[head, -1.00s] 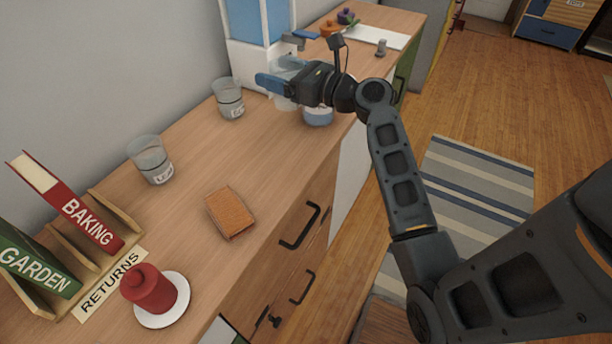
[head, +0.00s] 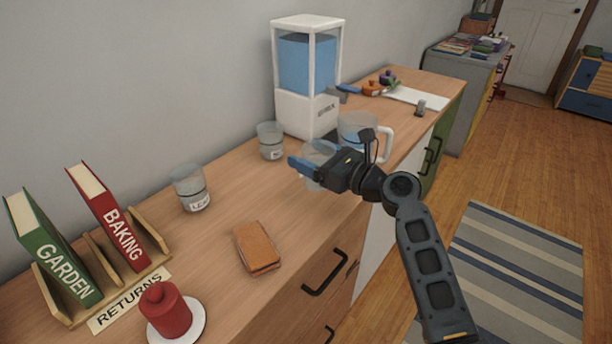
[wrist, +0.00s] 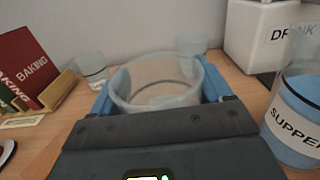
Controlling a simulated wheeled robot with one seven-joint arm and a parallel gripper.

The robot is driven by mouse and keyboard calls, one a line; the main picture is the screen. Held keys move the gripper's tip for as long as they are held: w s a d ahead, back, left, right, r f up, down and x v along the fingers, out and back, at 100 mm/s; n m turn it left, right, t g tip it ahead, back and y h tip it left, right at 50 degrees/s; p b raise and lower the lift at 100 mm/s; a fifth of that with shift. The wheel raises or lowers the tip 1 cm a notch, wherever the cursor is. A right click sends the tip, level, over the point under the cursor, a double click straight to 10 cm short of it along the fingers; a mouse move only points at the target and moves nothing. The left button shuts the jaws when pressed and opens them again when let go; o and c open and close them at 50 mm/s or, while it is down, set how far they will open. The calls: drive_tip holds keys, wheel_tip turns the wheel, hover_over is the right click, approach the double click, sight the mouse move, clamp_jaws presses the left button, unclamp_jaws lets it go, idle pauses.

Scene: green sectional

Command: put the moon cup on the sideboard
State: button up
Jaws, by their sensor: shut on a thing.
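My gripper (head: 312,167) is shut on a clear glass cup (head: 318,153) over the wooden sideboard top (head: 225,235). The wrist view shows the cup (wrist: 157,82) upright between my two blue fingers, empty as far as I see. Its label is hidden, so I cannot read whether it is the moon cup. I cannot tell whether its base touches the wood. Two other clear cups stand behind and left: one with a label reading like LEAF (head: 190,188), and one with an unreadable label (head: 271,141).
A jug labelled SUPPER (wrist: 295,122) with blue contents stands close right of my gripper. A drink dispenser (head: 307,80) is behind. A brown block (head: 257,247), a red jar (head: 166,312) and a book rack (head: 145,240) are left. Wood between block and cups is clear.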

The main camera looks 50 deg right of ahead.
drive_tip(key=shift+w+a+f, duration=0.4)
drive_tip(key=shift+a+f, duration=0.1)
drive_tip(key=shift+a, duration=0.15)
drive_tip(key=shift+f+b, duration=0.6)
drive_tip(key=shift+f, duration=1.35)
drive_tip(key=shift+f, duration=0.2)
drive_tip(key=o, duration=1)
drive_tip(key=shift+r, duration=0.15)
drive_tip(key=shift+s, duration=0.15)
drive_tip(key=s, duration=1.1)
drive_tip(key=shift+s+d, duration=0.2)
drive_tip(key=shift+s, duration=0.15)
